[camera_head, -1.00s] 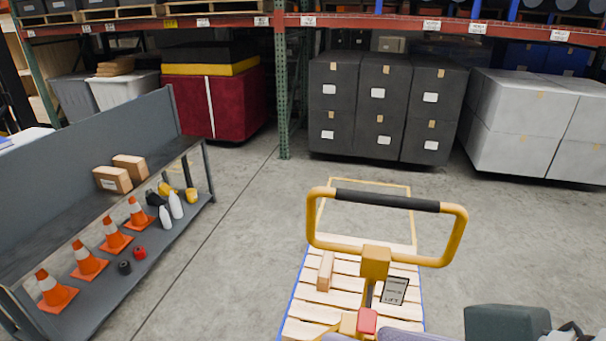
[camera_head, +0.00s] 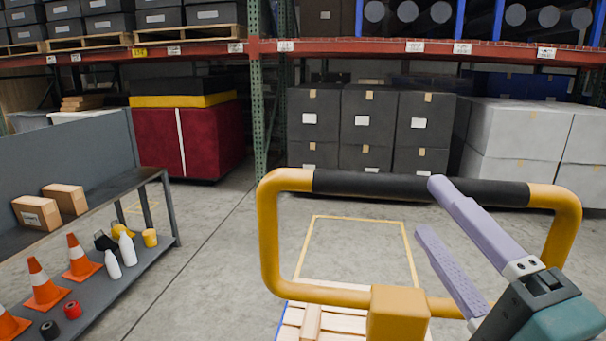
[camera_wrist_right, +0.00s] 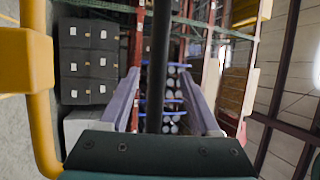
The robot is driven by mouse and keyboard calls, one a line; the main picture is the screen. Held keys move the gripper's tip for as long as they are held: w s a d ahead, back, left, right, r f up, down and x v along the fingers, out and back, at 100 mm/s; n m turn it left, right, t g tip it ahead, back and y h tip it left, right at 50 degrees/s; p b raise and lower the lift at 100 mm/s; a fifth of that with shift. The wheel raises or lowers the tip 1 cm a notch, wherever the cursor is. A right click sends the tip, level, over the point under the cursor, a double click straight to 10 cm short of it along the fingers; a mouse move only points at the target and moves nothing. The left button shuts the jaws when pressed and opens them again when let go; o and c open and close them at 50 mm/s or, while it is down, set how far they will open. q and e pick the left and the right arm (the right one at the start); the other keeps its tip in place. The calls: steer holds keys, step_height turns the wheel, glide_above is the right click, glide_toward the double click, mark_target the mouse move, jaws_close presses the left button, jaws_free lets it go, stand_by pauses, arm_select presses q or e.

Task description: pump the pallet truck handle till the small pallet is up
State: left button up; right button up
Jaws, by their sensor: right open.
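The pallet truck handle (camera_head: 266,235) is a yellow loop with a black grip (camera_head: 370,186) along its top bar, in the lower right of the head view. My right gripper (camera_head: 430,207) is open at the grip's right half, its upper finger overlapping the grip and its lower finger below it. In the right wrist view, the black grip (camera_wrist_right: 161,50) runs between the two spread fingers, which are not closed on it. A bit of the wooden small pallet (camera_head: 345,325) shows below the handle; its height off the floor cannot be judged. My left gripper is out of view.
A yellow outlined rectangle (camera_head: 408,250) lies on the clear floor beyond the pallet. A grey shelf cart (camera_head: 160,262) with cones, bottles and boxes stands on the left. Dark stacked totes (camera_head: 313,125) and light totes (camera_head: 515,128) stand under the rack at the back.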

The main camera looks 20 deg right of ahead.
mark_target(416, 190)
steer(key=p+x, duration=0.1)
steer(key=x, duration=0.6)
steer(key=shift+w+r, duration=0.1)
steer(key=shift+w, duration=0.25)
steer(key=shift+c, duration=0.4)
steer(key=shift+r, duration=0.1)
steer(key=c, duration=0.9)
jaws_close()
